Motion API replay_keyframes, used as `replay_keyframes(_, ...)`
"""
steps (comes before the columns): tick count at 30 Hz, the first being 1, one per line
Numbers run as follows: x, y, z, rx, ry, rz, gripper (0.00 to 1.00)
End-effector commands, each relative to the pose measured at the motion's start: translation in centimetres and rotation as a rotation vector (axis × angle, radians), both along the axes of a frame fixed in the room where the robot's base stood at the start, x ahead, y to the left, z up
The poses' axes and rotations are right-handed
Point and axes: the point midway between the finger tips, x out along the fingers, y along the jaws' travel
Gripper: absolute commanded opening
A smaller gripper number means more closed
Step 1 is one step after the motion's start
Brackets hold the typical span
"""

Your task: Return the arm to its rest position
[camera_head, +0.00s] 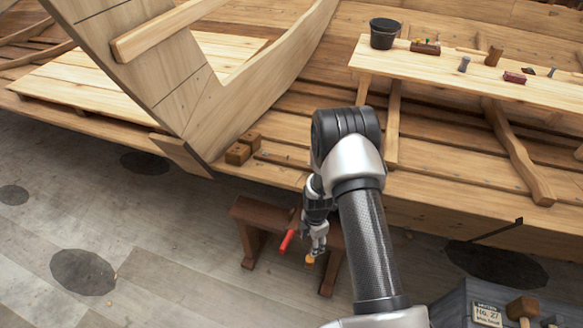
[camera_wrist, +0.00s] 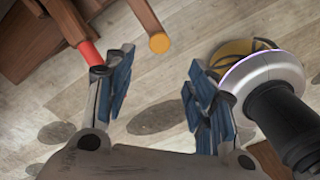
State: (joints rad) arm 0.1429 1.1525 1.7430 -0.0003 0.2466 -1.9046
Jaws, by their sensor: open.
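My arm reaches down in front of the hull in the head view, bent at a black elbow joint. My gripper (camera_head: 318,250) hangs low, close in front of a small dark red-brown bench (camera_head: 270,214). In the wrist view the two blue-padded fingers of my gripper (camera_wrist: 160,85) stand wide apart with only floor showing between them. A red-ended tool (camera_head: 287,241) lies beside the left finger in the wrist view (camera_wrist: 91,54); I cannot tell whether they touch. A wooden handle with an orange end (camera_wrist: 159,42) shows beyond the fingertips, and it also appears just below the gripper (camera_head: 310,259).
A plank workbench (camera_head: 430,72) with a black bucket (camera_head: 384,33) and several small tools stands at upper right. The hull's stem (camera_head: 205,110) rises left of my arm. The floor at left is clear.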

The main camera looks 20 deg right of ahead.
Motion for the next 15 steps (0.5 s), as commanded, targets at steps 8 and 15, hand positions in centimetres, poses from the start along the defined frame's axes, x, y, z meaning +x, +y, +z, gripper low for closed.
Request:
replay_keyframes(8,1.0,0.1,2.8,-0.002,-0.020,-0.053,0.51)
replay_keyframes(15,2.4,1.1,15.8,0.005,-0.095,-0.345,0.51)
